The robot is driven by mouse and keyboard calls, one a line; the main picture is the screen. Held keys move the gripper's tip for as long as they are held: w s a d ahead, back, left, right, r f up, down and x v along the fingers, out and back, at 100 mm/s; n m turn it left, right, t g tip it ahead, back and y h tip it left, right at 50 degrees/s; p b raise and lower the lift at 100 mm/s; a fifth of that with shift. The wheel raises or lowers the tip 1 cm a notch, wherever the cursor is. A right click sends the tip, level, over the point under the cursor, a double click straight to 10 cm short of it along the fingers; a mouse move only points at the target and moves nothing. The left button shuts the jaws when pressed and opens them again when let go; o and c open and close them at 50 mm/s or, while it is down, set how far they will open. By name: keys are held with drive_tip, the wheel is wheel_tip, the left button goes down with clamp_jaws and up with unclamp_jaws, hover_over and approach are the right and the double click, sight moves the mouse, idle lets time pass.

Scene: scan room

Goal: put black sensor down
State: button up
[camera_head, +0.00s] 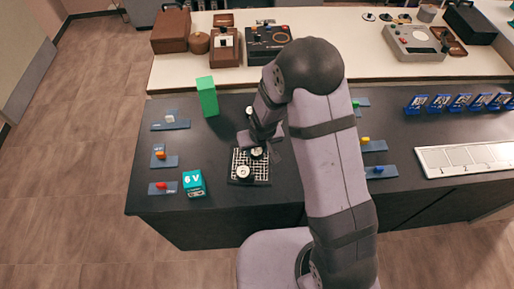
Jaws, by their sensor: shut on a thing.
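My gripper (260,142) points down over the back part of a black tray with a white grid (236,166). It is shut on a small dark piece with a pale part (257,153), which I take to be the black sensor. My fingers hide much of it, and I cannot tell whether it touches the grid. A round pale piece with a dark centre (243,172) sits on the front left of the grid.
The dark table (215,145) also bears a green block (207,97), a teal 6 V box (194,183), and blue plates with coloured parts at left (164,162) and right (376,172). A white tray (465,160) and blue stands (459,103) are at right.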

drive_tip(key=shift+f, duration=0.2)
drive_tip(key=o, duration=1.1)
drive_tip(key=shift+r, duration=0.25)
drive_tip(key=b+v, duration=0.1)
drive_tip(key=v, duration=1.1)
